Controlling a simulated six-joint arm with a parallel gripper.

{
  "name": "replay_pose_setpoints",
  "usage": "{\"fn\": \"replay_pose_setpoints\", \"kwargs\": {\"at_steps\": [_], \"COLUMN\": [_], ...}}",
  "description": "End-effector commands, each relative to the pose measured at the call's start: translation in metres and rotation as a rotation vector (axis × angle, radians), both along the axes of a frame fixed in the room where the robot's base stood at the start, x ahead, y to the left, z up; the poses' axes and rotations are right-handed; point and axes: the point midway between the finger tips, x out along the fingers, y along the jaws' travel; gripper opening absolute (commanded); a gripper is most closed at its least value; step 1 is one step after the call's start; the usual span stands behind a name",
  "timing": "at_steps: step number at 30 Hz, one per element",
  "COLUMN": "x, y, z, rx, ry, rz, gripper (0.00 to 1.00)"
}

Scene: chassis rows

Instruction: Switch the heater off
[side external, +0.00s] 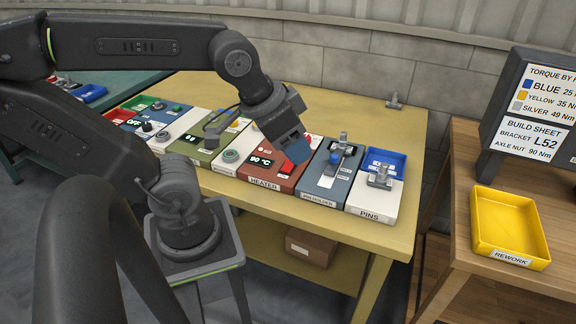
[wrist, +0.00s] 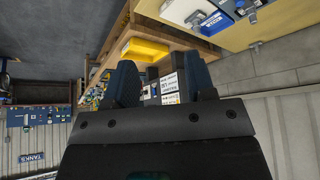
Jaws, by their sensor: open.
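The heater (side external: 259,176) is a dark red panel on the yellow bench in the side external view, with a lit display reading 90 °C and a HEATER label on its front. Red parts show beside my gripper's tips, but the gripper hides much of that side, so I cannot tell the switch's position. My gripper (side external: 296,150) is over the heater's right part; I cannot tell if it touches. In the wrist view my gripper (wrist: 164,88) has its two dark blue fingers apart with nothing held between them. The heater is not visible there.
A blue-grey pin holder panel (side external: 325,188) and a white PINS panel (side external: 365,204) with a blue bin stand right of the heater. An olive panel (side external: 205,154) and other panels stand left. The yellow rework tray (side external: 507,225) is on a separate table. The bench's back is mostly clear.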

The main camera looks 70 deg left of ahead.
Motion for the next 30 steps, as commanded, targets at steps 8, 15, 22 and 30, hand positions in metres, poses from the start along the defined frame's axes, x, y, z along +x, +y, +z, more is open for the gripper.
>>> {"fn": "replay_pose_setpoints", "kwargs": {"at_steps": [8, 15, 22, 30], "x": [0.015, 0.053, 0.087, 0.112], "y": [0.013, 0.054, 0.107, 0.176], "z": [-0.001, -0.010, -0.030, -0.067], "rx": [-0.043, -0.148, -0.224, -0.264], "ry": [0.043, 0.131, 0.170, 0.145], "rz": [0.169, 0.673, 1.206, 1.823], "gripper": [0.23, 0.00, 0.00, 0.00]}}
